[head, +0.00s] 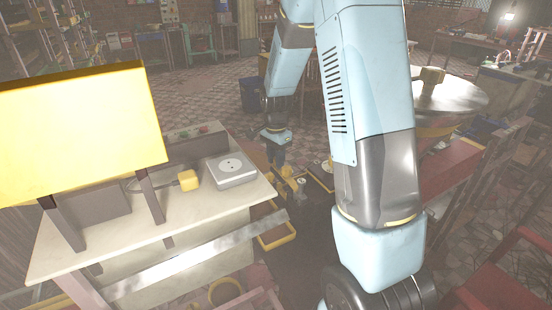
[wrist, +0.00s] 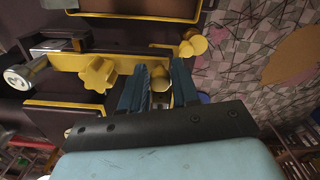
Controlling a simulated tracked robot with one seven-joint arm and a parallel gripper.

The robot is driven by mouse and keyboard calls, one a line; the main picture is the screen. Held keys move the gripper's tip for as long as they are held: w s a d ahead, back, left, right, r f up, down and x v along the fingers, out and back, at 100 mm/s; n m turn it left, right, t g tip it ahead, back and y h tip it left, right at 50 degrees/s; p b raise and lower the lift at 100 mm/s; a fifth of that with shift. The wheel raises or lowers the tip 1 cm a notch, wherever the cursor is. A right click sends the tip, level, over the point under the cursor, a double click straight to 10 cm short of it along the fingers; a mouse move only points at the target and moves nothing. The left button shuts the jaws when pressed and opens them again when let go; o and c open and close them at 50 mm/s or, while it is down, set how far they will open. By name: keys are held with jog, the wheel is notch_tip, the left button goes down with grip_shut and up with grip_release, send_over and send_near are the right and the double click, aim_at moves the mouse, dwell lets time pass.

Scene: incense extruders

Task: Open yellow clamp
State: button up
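The yellow clamp (wrist: 140,62) shows in the wrist view as a long yellow bar with a star-shaped yellow knob (wrist: 98,74) on its left part and a rounded yellow end (wrist: 193,45) at the right. My gripper (wrist: 160,72) points at the bar. Its two dark blue fingers are apart, with a short yellow cylindrical piece (wrist: 160,78) between them. I cannot tell whether the fingers touch this piece. In the head view my gripper (head: 280,163) is low beyond the workbench, by small yellow parts (head: 290,183); the finger gap is too small to tell there.
A pale workbench (head: 110,250) stands at the left, with a grey box (head: 231,170) and a yellow block (head: 188,180) on it. A large yellow panel (head: 80,130) rises above it. A red-topped table (head: 455,165) is at the right. Tiled floor is open beyond.

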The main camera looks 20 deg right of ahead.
grip_shut()
jog(key=shift+w+a, duration=0.15)
jog(key=shift+w, duration=0.75)
jog(key=shift+w+a, duration=0.15)
jog(key=shift+w, duration=0.7)
jog(key=shift+o, duration=1.9)
grip_release()
jog(key=shift+r, duration=0.1)
notch_tip(320, 180, up, 14)
jog(key=shift+f, duration=0.2)
jog(key=shift+s, duration=0.1)
